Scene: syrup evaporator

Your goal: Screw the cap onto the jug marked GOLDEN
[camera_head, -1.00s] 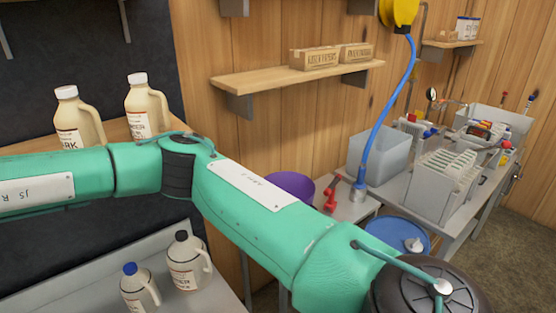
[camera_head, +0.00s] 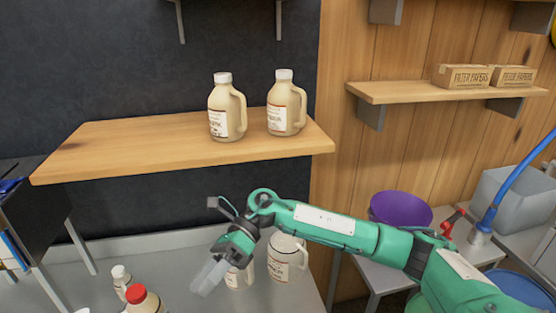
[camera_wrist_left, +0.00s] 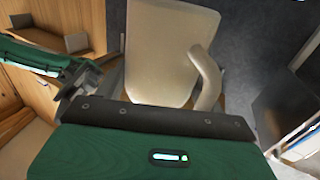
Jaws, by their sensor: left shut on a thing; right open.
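My right gripper (camera_head: 208,276) is open and hangs over the grey bench, in front of two jugs. My left gripper (camera_wrist_left: 172,108) shows only in its wrist view, shut on a cream jug (camera_wrist_left: 165,50) with its handle at the right. That jug's label and mouth cannot be made out. A red-capped jug (camera_head: 144,302) stands at the bottom edge of the head view, beside a white-capped jug (camera_head: 120,280). A jug (camera_head: 287,262) and a smaller one (camera_head: 239,278) stand behind my right arm, their tops hidden. I cannot read GOLDEN on any jug.
Two white-capped jugs, one left (camera_head: 226,108) and one right (camera_head: 286,104), stand on the wooden shelf (camera_head: 110,150) above the bench. A purple bowl (camera_head: 400,208) and a red-handled tool (camera_head: 452,224) are at the right. The shelf's left part is clear.

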